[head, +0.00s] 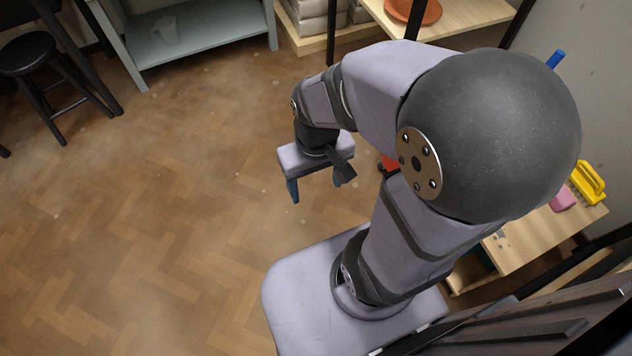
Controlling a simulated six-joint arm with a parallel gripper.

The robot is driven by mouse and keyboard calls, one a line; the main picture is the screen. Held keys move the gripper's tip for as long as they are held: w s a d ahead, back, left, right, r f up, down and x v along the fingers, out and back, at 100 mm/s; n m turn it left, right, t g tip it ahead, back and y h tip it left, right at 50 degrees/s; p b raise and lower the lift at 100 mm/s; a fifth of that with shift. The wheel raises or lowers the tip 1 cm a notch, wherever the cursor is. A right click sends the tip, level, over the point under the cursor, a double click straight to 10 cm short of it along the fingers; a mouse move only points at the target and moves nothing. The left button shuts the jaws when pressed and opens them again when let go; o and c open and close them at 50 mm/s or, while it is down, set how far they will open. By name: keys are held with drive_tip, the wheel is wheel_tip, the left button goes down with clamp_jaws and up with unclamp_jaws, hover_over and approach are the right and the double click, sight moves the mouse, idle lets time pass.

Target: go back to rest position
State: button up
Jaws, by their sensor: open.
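My gripper (316,190) hangs at the end of my folded arm, near the middle of the head view. Its two blue-tipped fingers point down and stand apart, with nothing between them. It is over the wooden floor (150,230), in front of my base. My arm's large dark joint covers much of the right side and hides what lies behind it.
A black stool (28,52) is at far left. A wooden bench (535,245) at right bears a yellow object (588,183) and a pink block (562,201). The floor at left is clear.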

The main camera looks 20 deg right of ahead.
idle(0.3)
wheel_tip(320, 180, up, 40)
drive_tip(key=p, duration=4)
wheel_tip(320, 180, down, 78)
drive_tip(key=b, duration=7.8)
drive_tip(key=shift+f, duration=0.15)
